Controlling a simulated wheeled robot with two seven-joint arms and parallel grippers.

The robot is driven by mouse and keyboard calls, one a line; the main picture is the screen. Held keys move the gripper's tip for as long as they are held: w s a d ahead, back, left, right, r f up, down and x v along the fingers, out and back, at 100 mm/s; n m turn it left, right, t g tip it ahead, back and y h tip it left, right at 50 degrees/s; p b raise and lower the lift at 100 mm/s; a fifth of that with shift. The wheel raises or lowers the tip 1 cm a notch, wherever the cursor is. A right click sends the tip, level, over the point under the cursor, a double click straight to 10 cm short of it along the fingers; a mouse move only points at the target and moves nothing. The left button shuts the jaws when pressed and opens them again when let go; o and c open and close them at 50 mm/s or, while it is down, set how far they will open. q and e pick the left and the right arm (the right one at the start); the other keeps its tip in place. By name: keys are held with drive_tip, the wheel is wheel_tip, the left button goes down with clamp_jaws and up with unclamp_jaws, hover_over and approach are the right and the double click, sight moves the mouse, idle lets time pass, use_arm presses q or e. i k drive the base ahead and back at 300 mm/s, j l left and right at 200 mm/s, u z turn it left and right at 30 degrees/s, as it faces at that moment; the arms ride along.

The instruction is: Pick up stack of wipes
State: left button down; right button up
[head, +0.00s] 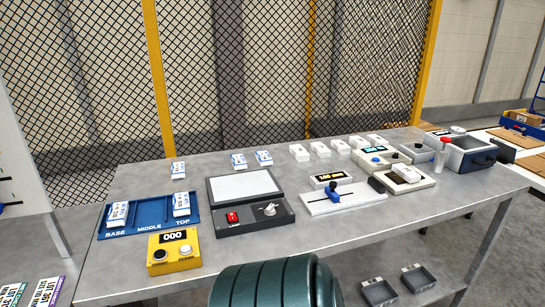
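No thing here can be told for certain as the stack of wipes. Several small white stacks or packets (320,149) stand in a row along the back right of the grey table (300,250). Another white piece (404,173) lies on a beige device (405,184) at the right. White packets with blue marks lie at the left: one (117,213) in the BASE part of the blue tray (150,217), one (181,203) in the TOP part, and others (238,160) behind. Neither of my grippers is in view.
A yellow counter box (174,251), a lamp panel with a red switch (250,216) and a white slide gauge with a blue knob (335,198) stand along the front. Small grey bins (379,292) sit below. A mesh fence (230,70) closes off the back.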

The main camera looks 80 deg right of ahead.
sight(407, 173)
drive_tip(key=z, duration=3.6)
drive_tip(key=i+l, duration=0.15)
drive_tip(key=l, duration=0.3)
drive_tip(key=i+l+u, duration=0.1)
drive_tip(key=l, duration=0.4)
drive_tip(key=i+l, duration=0.2)
drive_tip(key=l, duration=0.25)
drive_tip(key=i+l+u, duration=0.1)
drive_tip(key=l, duration=0.4)
drive_tip(key=i+l, duration=0.1)
drive_tip(key=l, duration=0.4)
drive_tip(key=i+u, duration=0.05)
